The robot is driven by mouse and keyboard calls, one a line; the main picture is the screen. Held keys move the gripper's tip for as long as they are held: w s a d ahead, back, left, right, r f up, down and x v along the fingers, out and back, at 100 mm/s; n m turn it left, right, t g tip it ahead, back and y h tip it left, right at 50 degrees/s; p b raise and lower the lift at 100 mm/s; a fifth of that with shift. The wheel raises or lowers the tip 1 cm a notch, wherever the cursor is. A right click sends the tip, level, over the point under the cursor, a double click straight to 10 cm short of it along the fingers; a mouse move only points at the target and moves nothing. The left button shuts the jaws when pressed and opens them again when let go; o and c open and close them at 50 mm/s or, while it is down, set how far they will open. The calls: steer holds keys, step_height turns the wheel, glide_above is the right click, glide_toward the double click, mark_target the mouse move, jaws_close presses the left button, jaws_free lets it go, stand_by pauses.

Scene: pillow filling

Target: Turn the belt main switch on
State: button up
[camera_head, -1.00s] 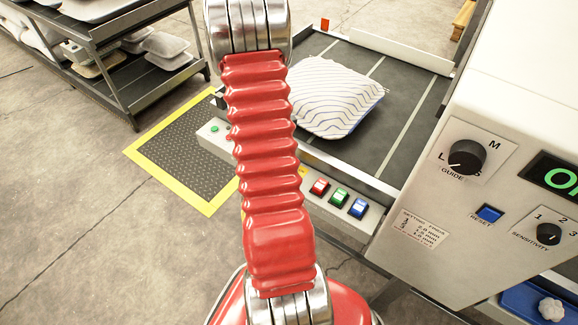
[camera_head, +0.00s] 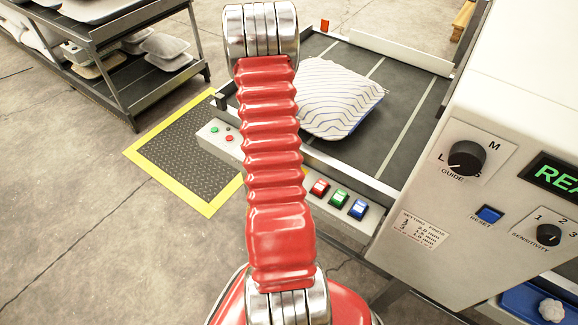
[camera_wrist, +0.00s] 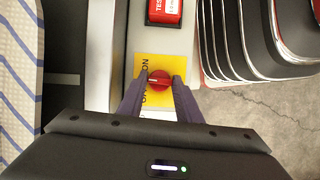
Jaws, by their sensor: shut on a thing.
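The belt main switch is a red round knob (camera_wrist: 159,80) on a yellow plate (camera_wrist: 148,66) in the wrist view, with sideways lettering that includes "ON". A pale mark on the knob lies roughly across the picture. My gripper (camera_wrist: 158,86) is shut on the knob, one dark finger on each side. In the head view my red arm hides the gripper and the knob.
A striped pillow (camera_head: 335,98) lies on the dark belt (camera_head: 408,105). Red (camera_head: 320,188), green (camera_head: 339,198) and blue (camera_head: 358,208) buttons sit along the belt's front rail. A red TEST button (camera_wrist: 164,10) is close beyond the switch. A shelf rack (camera_head: 125,85) stands at upper left.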

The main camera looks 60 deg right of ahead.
steer(key=m+y, duration=0.1)
steer(key=m, duration=0.2)
steer(key=shift+d+m+t, duration=0.15)
steer(key=shift+m+t, duration=0.15)
steer(key=shift+m, duration=0.1)
steer(key=m+y, duration=0.1)
steer(key=m, duration=0.1)
steer(key=m+t, duration=0.1)
steer(key=m, duration=0.1)
steer(key=shift+s+d+y, duration=0.1)
steer(key=shift+s+y, duration=0.05)
steer(key=shift+y, duration=0.25)
steer(key=shift+m, duration=0.3)
steer(key=o, duration=1)
steer(key=shift+o, duration=0.2)
steer(key=v, duration=1.3)
steer(key=shift+r, duration=0.4)
steer(key=shift+d+f, duration=0.1)
steer(key=shift+d, duration=0.05)
